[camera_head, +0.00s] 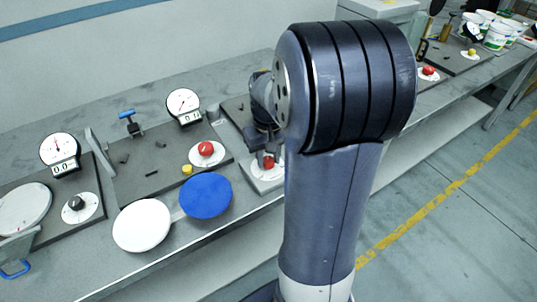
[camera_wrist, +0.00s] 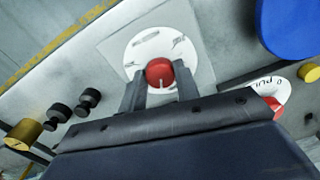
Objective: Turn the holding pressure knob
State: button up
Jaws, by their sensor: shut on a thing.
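A red knob (camera_wrist: 160,72) sits on a round white dial plate (camera_wrist: 150,47) with dark markings, too small to read, in the wrist view. My gripper (camera_wrist: 158,84) has one finger on each side of this knob and is shut on it. In the head view the same knob (camera_head: 268,161) shows under my gripper (camera_head: 265,150), on a pale panel near the bench's front edge. My arm hides part of that station. I cannot read a label that names it as the holding pressure knob.
Left of my gripper are another red knob (camera_head: 206,148), a yellow button (camera_head: 187,169), a blue disc (camera_head: 206,196), a white disc (camera_head: 142,225) and a gauge (camera_head: 183,102). A black knob (camera_head: 76,203) is further left. White buckets (camera_head: 497,37) stand at the far right.

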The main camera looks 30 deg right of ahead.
aim_at(269, 160)
dwell(0.3)
jog(key=o, duration=1)
jog(key=shift+c, duration=0.2)
jog(key=shift+r, duration=0.1)
notch_tip(269, 160, up, 11)
jog(key=shift+f, duration=0.2)
